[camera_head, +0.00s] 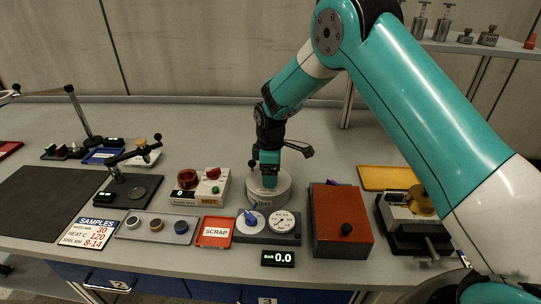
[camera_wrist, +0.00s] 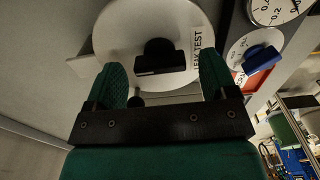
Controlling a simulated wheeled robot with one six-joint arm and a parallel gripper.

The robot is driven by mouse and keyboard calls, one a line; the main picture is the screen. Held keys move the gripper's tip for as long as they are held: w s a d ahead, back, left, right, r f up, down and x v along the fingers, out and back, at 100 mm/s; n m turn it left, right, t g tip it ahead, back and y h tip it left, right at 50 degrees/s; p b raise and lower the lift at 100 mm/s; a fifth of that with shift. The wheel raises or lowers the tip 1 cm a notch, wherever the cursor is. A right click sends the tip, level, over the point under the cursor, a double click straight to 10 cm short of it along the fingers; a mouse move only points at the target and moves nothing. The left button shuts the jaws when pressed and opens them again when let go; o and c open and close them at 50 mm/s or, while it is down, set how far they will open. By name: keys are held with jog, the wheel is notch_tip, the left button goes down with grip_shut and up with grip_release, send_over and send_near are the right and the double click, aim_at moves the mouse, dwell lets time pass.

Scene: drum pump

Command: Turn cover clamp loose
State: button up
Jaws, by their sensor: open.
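The round pale leak-test pot (camera_head: 268,192) stands on the bench right below my gripper (camera_head: 269,178). A black clamp knob (camera_wrist: 160,55) with a flat bar-like grip sits on the cover. My gripper (camera_wrist: 162,66) is open, with one green finger on each side of the knob and a gap showing on both sides. A small black ball (camera_wrist: 135,101) shows near the cover's edge, close to the left finger. In the head view my gripper hides the knob.
A plate with a blue-handled valve (camera_head: 250,217) and a dial (camera_head: 284,221) stands close in front of the pot. A red-brown box (camera_head: 341,220) is to the right, a hot unit (camera_head: 200,188) to the left. A red scrap tray (camera_head: 214,232) lies in front. The bench behind is mostly clear.

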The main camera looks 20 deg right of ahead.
notch_tip(320, 180, up, 17)
jog(key=b, duration=0.2)
jog(key=shift+b, duration=0.35)
